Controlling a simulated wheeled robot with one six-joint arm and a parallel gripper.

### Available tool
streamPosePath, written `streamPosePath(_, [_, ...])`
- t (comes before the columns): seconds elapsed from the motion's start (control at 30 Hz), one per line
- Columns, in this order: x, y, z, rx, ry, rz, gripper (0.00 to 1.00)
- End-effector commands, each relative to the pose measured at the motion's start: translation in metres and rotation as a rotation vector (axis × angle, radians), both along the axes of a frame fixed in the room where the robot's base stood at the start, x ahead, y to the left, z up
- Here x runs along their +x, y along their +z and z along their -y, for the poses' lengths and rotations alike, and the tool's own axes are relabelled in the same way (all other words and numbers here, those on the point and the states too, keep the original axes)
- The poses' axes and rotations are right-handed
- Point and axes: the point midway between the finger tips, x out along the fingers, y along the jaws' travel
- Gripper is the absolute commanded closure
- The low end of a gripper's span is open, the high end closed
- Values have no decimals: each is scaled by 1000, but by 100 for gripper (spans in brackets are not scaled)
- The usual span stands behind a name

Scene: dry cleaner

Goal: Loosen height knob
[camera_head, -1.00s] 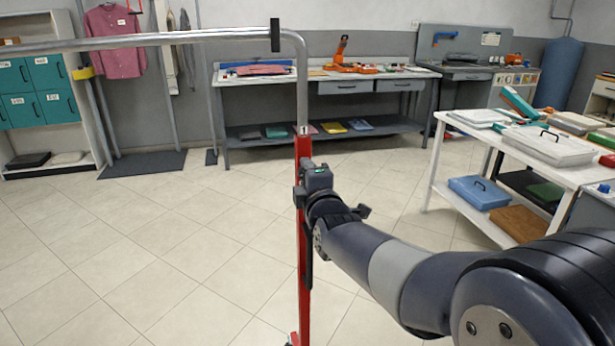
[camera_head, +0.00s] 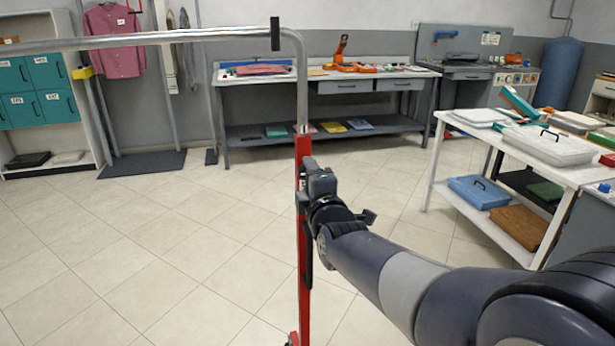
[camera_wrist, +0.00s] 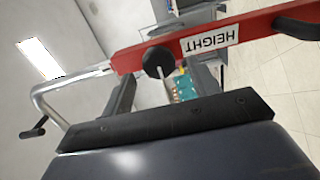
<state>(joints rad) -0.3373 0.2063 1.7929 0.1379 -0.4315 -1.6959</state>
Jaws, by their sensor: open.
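The black round height knob (camera_wrist: 158,62) sits on the red upright post (camera_wrist: 190,45) of a garment rack, beside a white label reading HEIGHT. My gripper (camera_wrist: 166,80) is open in the wrist view, with a dark finger on each side of the knob and the knob near the fingertips. I cannot tell whether either finger touches it. In the head view my gripper (camera_head: 306,190) is at the red post (camera_head: 304,270), and the knob is hidden behind it.
A chrome rail (camera_head: 150,40) runs left from the post's top. A white table (camera_head: 480,140) with cases stands at right. A long workbench (camera_head: 330,82) is at the back. The tiled floor left of the post is clear.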

Motion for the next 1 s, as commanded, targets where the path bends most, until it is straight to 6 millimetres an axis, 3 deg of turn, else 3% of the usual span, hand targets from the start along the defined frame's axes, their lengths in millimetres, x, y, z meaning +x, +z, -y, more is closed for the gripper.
streamPosePath(0.3, [-54, 1, 15, 1, 1, 2, 42])
streamPosePath(0.5, [-75, 0, 21, 0, 1, 1, 42])
streamPosePath(1.0, [-82, 0, 23, -1, 1, 1, 42])
